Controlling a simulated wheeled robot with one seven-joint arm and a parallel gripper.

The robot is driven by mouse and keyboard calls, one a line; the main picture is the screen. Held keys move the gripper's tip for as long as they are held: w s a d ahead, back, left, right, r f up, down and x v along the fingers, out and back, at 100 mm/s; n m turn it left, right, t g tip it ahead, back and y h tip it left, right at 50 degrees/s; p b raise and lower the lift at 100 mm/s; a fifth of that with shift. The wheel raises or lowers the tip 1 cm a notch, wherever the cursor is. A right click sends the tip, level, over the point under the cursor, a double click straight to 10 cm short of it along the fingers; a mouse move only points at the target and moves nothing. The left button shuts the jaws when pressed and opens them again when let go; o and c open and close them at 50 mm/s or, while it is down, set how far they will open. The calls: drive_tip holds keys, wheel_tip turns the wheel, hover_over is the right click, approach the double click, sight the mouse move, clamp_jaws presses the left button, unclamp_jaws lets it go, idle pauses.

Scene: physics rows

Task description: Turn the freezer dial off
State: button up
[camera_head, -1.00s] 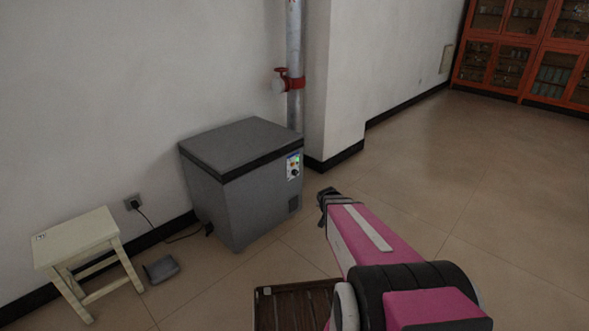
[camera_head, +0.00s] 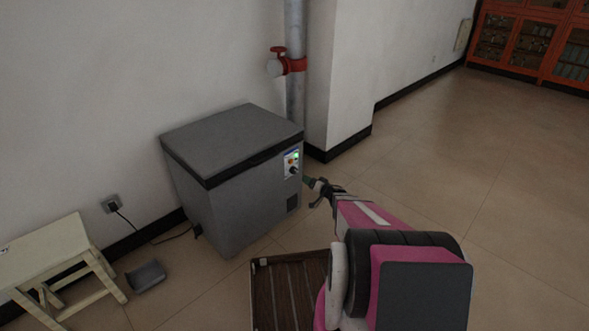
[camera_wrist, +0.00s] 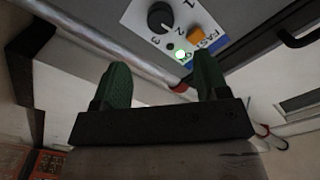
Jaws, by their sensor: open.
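The grey freezer (camera_head: 225,200) stands against the wall with its lid shut. Its control panel is on the front right side. The black dial (camera_wrist: 160,17) shows near the top of the wrist view, with numbers 1, 2 and 3 beside it; it is small in the head view (camera_head: 294,170). A green light (camera_wrist: 181,55) is lit next to an orange switch (camera_wrist: 204,38). My gripper (camera_wrist: 163,68) is open and empty, its green fingers apart. It points toward the panel, short of the dial and not visibly touching it. In the head view my gripper (camera_head: 307,181) is just right of the freezer.
A pale stool (camera_head: 45,262) and a grey dustpan-like object (camera_head: 146,275) are at the left. A wall pipe with a red valve (camera_head: 287,65) rises behind the freezer. A brown slatted crate (camera_head: 262,290) lies in front. Floor is clear at the right.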

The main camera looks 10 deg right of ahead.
sight(295, 172)
drive_tip(key=x, duration=1)
drive_tip(key=shift+w+a, duration=0.2)
drive_tip(key=shift+w, duration=0.05)
drive_tip(key=c, duration=0.9)
